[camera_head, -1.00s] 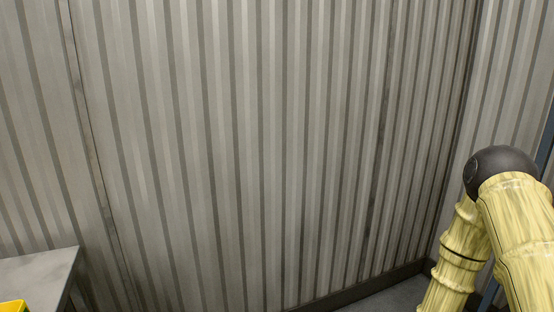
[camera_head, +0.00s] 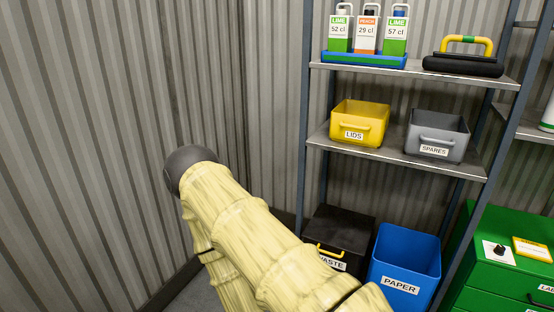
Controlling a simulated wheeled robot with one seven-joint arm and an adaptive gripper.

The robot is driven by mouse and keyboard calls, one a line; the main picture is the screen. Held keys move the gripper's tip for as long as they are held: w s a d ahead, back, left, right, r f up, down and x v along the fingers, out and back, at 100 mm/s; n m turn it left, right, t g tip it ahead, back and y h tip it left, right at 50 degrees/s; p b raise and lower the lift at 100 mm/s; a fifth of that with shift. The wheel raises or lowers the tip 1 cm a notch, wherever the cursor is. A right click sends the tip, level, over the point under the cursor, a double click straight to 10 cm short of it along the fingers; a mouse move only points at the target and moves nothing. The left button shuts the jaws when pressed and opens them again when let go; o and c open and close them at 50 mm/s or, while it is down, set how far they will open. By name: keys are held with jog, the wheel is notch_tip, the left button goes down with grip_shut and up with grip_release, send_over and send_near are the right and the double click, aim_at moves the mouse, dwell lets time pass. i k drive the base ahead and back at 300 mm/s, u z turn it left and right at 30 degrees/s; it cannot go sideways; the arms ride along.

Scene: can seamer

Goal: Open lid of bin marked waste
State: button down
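The bin marked WASTE (camera_head: 345,229) is black, with a yellow handle on its front. It stands at the foot of the shelving, and its top looks closed by a dark lid (camera_head: 340,226). My yellow arm crosses in front of its lower left part and covers the start of its label. My gripper is outside the view, so I cannot see its fingers.
A blue open bin marked PAPER (camera_head: 402,270) stands right of the waste bin. Above, the shelf (camera_head: 388,157) holds a yellow LIDS box (camera_head: 360,122) and a grey SPARES box (camera_head: 438,135). A green cabinet (camera_head: 505,275) stands at right. Corrugated wall fills the left.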

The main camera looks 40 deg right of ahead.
aim_at(343, 231)
jog(key=z, duration=0.05)
jog(key=k, duration=0.5)
jog(key=z, duration=0.95)
jog(key=i, duration=0.65)
jog(key=u, duration=0.4)
